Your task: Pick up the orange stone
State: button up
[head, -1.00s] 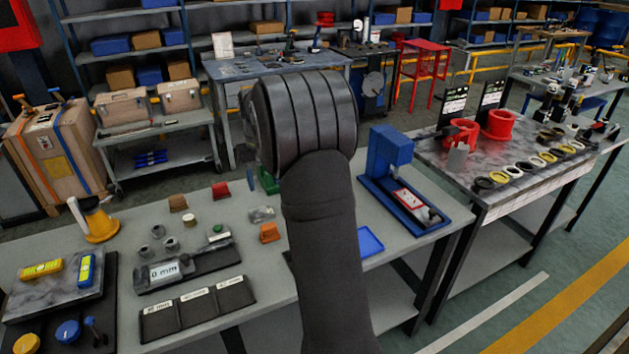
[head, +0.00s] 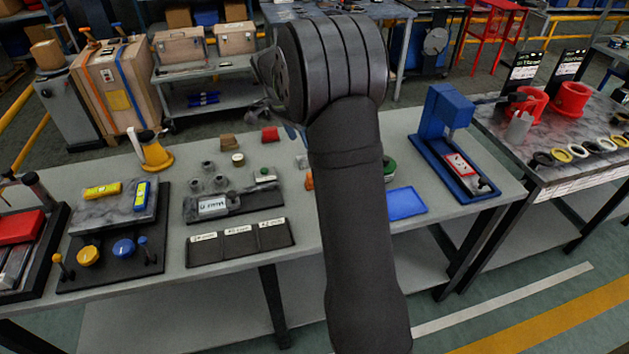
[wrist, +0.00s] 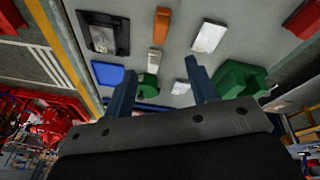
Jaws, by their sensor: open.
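The orange stone (head: 309,180) shows only as a sliver in the head view, mostly hidden behind my arm. In the wrist view an orange block (wrist: 161,25), which looks like it, lies on the grey bench beyond my fingertips. My gripper (wrist: 160,68) is open, with its two blue fingers apart and nothing held between them. The orange block is ahead of the gap and apart from the fingers. In the head view my gripper is largely hidden by the arm.
A grey piece (wrist: 208,37) lies beside the orange block, with green objects near the fingers, one a large green block (wrist: 240,80). A brown stone (head: 228,142) and red stone (head: 270,133) lie left of my arm. A blue tray (head: 406,201) and blue press (head: 447,140) stand right.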

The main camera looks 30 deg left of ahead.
jog(key=f+m, duration=0.1)
jog(key=f, duration=0.3)
jog(key=w+d+f+m, duration=0.1)
jog(key=f+m, duration=0.1)
jog(key=f, duration=0.1)
jog(key=w+f+m+t, duration=0.1)
jog(key=f+m, duration=0.1)
jog(key=f, duration=0.2)
jog(key=shift+d+f+h, duration=0.35)
jog(key=shift+d+h, duration=0.05)
jog(key=shift+d+x, duration=0.15)
jog(key=shift+x, duration=1.2)
jog(key=shift+d+x, duration=0.1)
jog(key=shift+x, duration=1.25)
jog(key=shift+s+r, duration=0.1)
jog(key=c, duration=1.1)
